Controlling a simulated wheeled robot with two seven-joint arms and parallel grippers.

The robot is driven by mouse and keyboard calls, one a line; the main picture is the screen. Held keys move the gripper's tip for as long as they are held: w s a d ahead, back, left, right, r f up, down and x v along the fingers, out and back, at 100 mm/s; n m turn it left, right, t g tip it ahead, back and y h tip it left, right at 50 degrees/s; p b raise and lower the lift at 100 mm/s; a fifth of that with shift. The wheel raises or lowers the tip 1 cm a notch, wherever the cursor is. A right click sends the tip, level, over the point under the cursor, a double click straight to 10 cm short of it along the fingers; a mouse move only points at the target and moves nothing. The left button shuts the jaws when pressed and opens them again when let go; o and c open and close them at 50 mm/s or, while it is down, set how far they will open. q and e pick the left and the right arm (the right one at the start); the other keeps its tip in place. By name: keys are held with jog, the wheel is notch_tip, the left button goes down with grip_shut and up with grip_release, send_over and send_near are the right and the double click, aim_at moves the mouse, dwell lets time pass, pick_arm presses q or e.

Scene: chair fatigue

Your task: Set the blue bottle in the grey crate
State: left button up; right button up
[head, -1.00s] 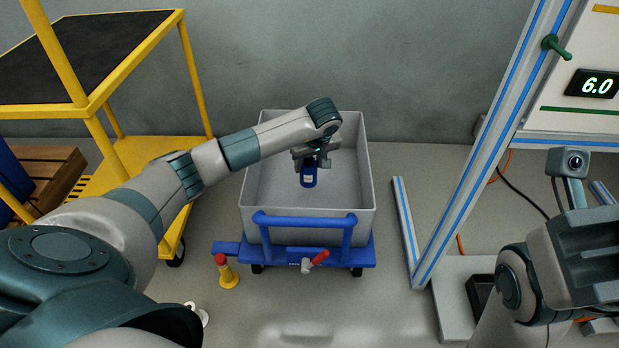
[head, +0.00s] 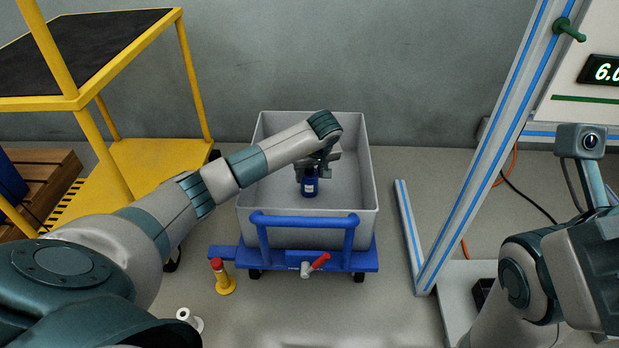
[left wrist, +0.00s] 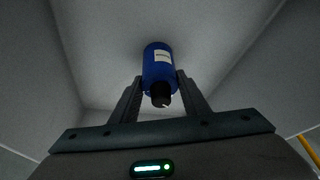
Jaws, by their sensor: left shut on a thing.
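The blue bottle (head: 310,187) has a white label and a dark cap. It is upright inside the grey crate (head: 305,237), near its middle. My left gripper (head: 313,171) reaches down into the crate and is shut on the bottle near its top. In the left wrist view the two fingers (left wrist: 161,79) hold the blue bottle (left wrist: 157,62) on both sides below the cap, with the crate's grey inside (left wrist: 95,45) around it. I cannot tell whether the bottle's base touches the crate floor. My right arm shows at the lower right, but its gripper fingers do not show.
The crate sits on a blue trolley (head: 290,260) with a raised handle (head: 300,219) in front. A red-topped yellow object (head: 222,278) and a white roll (head: 189,319) are on the floor. A yellow cart (head: 140,165) stands left, a blue-striped frame (head: 480,160) right.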

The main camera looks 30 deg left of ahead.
pick_arm(q)
jog(key=shift+a+r, duration=0.1)
dwell(0.3)
jog(key=o, duration=1.4)
